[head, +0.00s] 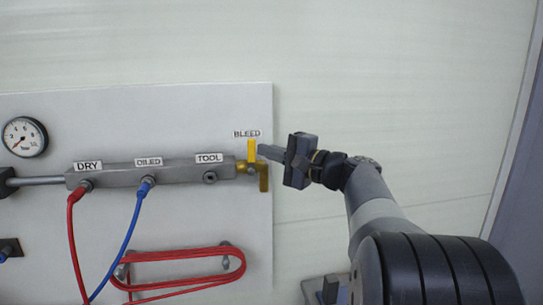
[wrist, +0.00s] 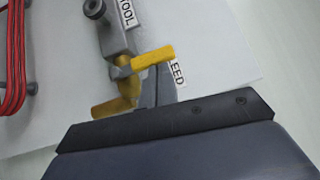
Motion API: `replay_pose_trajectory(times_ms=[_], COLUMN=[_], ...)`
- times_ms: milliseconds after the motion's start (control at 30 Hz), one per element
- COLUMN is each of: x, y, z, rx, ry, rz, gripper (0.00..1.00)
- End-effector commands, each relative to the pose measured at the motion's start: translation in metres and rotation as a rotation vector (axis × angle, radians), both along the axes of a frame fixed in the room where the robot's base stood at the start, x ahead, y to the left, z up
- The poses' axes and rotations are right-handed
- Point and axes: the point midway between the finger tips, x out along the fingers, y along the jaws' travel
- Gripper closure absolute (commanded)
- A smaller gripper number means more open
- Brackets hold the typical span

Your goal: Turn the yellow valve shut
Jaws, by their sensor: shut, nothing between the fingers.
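The yellow valve handle (head: 252,150) stands upright under the BLEED label, across the line of the manifold, on a brass valve body (head: 246,168) at its right end. In the wrist view the yellow handle (wrist: 153,58) points right, with the brass outlet (wrist: 112,107) at lower left. My gripper (head: 263,151) is shut and empty, its tips just right of the handle. In the wrist view my gripper's fingers (wrist: 160,88) lie just below the handle. I cannot tell whether they touch it.
The grey manifold (head: 140,172) carries a red hose (head: 75,235) at DRY and a blue hose (head: 127,240) at OILED. A pressure gauge (head: 25,137) is at left. A coiled red hose (head: 185,256) hangs below. The wall right of the panel is bare.

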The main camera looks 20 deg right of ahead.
Motion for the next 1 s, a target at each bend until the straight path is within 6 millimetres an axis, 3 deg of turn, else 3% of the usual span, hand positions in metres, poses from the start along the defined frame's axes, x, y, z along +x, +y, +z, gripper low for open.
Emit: replay_pose_trajectory(times_ms=[333, 733, 1000], x=[-0.008, -0.068, -0.089], y=[-0.007, -0.046, -0.059], z=[-0.002, -0.007, -0.008], rx=[0.0, 0.0, 0.001], ry=[-0.002, -0.002, -0.001], rz=[-0.004, -0.005, -0.002], gripper=[1.0, 1.0, 1.0])
